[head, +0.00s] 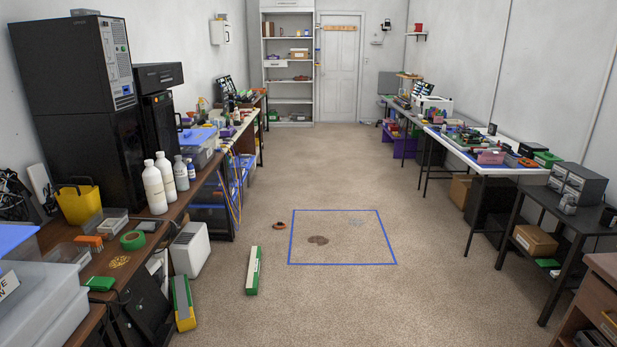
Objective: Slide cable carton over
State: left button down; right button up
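A brown cardboard carton (535,241) sits on the low shelf of the small dark table at the right. Another brown carton (460,191) stands on the floor under the white-topped workbench at the right, partly hidden by a table leg and a dark case. I cannot tell which of them is the cable carton. A blue outlined square (343,264) is marked on the carpet in the middle, with a brown round patch inside it. Neither of my grippers shows in the head view.
A green and white long box (254,270) and a small brown object (279,226) lie on the floor left of the square. A white unit (190,250) stands by the left bench. A wooden cabinet (605,290) is at the right front. The middle aisle is mostly free.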

aim_at(252, 284)
jog(key=i, duration=2.35)
